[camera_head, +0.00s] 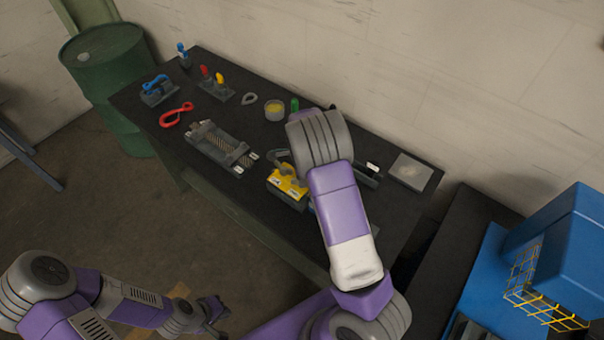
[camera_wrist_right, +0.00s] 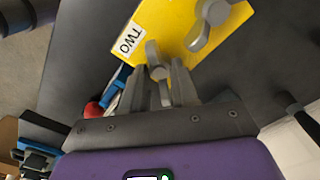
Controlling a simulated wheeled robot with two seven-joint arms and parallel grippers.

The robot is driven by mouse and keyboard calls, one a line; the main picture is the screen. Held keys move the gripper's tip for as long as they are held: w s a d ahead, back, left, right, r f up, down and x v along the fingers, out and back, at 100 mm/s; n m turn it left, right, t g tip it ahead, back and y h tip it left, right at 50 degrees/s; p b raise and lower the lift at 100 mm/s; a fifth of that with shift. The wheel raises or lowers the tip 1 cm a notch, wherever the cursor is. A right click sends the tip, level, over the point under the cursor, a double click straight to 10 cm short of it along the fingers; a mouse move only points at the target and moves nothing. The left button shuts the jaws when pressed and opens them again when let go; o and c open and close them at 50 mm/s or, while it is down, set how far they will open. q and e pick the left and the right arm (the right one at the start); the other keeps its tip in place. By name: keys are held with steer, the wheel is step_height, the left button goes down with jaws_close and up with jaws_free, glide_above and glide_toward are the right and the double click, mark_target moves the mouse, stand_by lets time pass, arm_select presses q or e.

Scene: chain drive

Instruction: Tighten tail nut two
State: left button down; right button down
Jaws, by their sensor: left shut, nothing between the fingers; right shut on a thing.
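A yellow block (camera_head: 285,184) sits on the dark bench, partly hidden by my right arm. Two grey handle-like nuts stand on that face. The nut close to the label (camera_wrist_right: 155,56) is between the fingertips of my right gripper (camera_wrist_right: 161,78), which is shut on it. The other grey nut (camera_wrist_right: 208,22) is further right, apart from the fingers. My left gripper (camera_head: 213,309) is shut and empty, low at the bottom left, away from the bench.
A chain assembly (camera_head: 220,147) lies left of the yellow block. Red pliers-like tool (camera_head: 176,115), a blue tool (camera_head: 155,84), a round tin (camera_head: 275,110) and a grey plate (camera_head: 409,172) are on the bench. A blue machine (camera_head: 570,240) stands right.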

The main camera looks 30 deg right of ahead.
steer(key=m+p, duration=0.1)
steer(key=m, duration=0.1)
steer(key=m+p, duration=0.2)
steer(key=m, duration=0.1)
steer(key=shift+w+r+m, duration=0.15)
steer(key=shift+r+m, duration=0.1)
steer(key=shift+m, duration=0.05)
steer(key=shift+f+m+p, duration=0.1)
steer(key=shift+m+p, duration=0.65)
steer(key=shift+m, duration=0.85)
steer(key=c, duration=1.2)
jaws_free()
steer(key=shift+f, duration=0.1)
step_height(320, 180, up, 8)
steer(key=shift+f, duration=0.15)
